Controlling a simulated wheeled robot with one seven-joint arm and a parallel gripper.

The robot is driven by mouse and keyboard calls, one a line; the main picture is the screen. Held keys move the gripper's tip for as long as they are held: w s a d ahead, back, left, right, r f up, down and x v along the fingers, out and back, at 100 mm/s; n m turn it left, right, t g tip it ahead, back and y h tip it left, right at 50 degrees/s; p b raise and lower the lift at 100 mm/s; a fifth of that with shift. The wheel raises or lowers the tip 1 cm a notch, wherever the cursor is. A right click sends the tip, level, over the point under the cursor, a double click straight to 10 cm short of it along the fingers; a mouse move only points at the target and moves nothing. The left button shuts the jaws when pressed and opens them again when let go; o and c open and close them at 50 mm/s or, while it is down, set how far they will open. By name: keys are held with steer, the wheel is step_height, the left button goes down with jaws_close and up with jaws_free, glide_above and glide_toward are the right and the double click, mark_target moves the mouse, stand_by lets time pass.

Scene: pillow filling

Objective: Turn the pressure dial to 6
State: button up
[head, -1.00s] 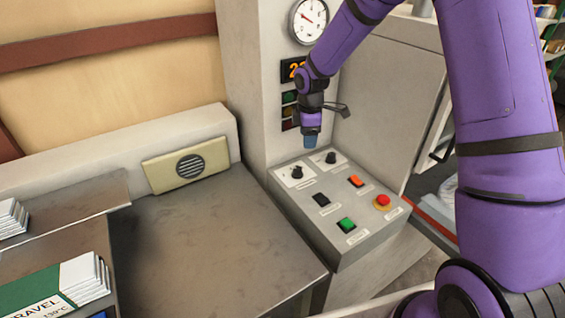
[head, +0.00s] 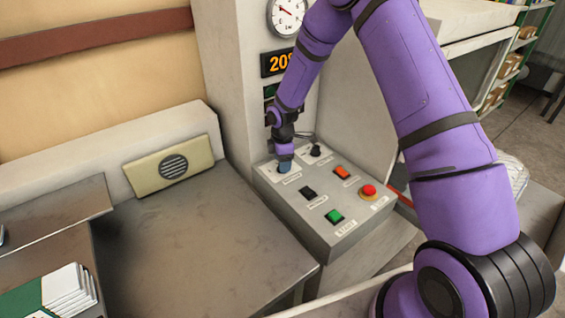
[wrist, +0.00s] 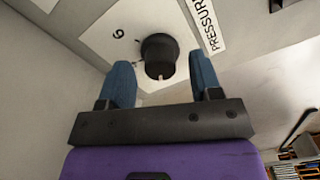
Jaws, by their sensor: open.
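The pressure dial (wrist: 159,55) is a black round knob on a white plate, with a "PRESSUR…" label on its right and a "6" mark to its upper left in the wrist view. Its small white pointer mark faces the bottom of that view, away from the 6. My gripper (wrist: 162,82) is open, with one blue finger on each side of the knob; I cannot tell whether they touch it. In the head view my gripper (head: 285,165) is lowered over the back left of the control panel and hides most of the dial there.
The grey panel (head: 300,222) also carries a second black dial (head: 316,151), a black switch (head: 308,192), an orange switch (head: 342,172), a green button (head: 334,216) and a red stop button (head: 369,190). A gauge (head: 287,15) and an orange digital display (head: 280,63) are on the column behind.

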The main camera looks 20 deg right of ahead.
steer(key=shift+f, duration=0.35)
steer(key=shift+c, duration=0.2)
steer(key=c, duration=0.9)
